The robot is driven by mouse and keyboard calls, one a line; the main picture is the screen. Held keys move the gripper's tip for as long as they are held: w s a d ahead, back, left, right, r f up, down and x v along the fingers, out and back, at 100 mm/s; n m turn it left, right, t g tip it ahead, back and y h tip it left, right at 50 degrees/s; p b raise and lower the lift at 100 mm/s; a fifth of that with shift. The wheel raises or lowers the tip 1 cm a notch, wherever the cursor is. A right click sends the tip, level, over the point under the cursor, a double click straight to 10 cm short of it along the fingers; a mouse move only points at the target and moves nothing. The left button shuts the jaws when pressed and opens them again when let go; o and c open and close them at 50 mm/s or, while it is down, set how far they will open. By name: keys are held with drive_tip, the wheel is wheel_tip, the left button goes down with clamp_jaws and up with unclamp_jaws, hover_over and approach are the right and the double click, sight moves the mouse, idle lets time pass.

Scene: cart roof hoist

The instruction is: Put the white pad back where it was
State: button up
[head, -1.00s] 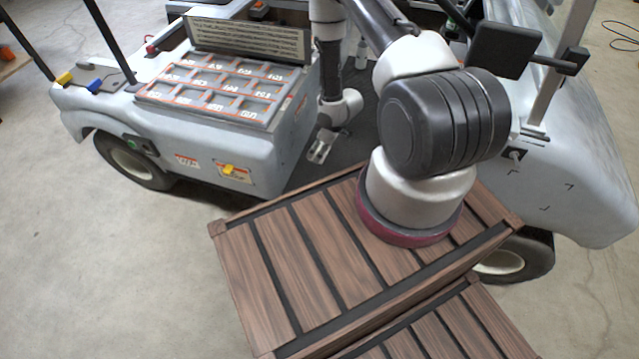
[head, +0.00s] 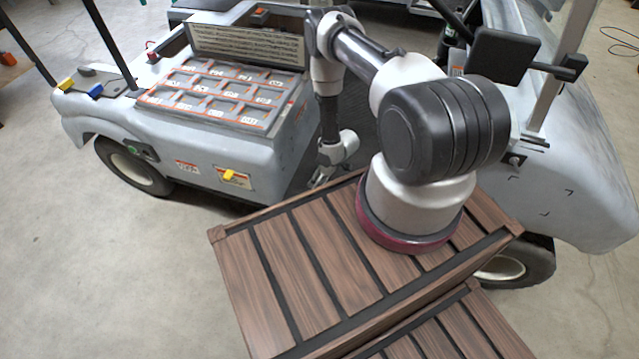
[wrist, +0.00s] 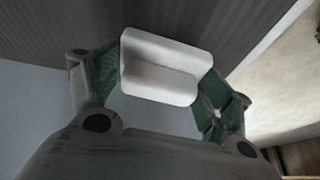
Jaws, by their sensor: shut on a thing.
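The white pad (wrist: 160,68) is a small, pale block with a crease or step across it. In the wrist view it sits between the green-lined fingers of my gripper (wrist: 157,85), which is shut on it. In the head view my gripper (head: 322,178) hangs low beside the cart's near side, between the seat-side body and the front. The slatted wooden edge in front partly covers its tips there, and I cannot make out the pad.
The grey cart (head: 205,155) carries an orange-lined compartment tray (head: 215,95) with a raised lid (head: 250,43). A yellow tab (head: 229,175) is on its side. A dark ribbed surface (wrist: 60,25) lies beyond the pad in the wrist view. Bare floor (head: 90,270) is at left.

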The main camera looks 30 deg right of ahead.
drive_tip(key=shift+f, duration=2.1)
drive_tip(key=shift+f, duration=0.2)
drive_tip(key=o, duration=1)
drive_tip(key=shift+c, duration=0.2)
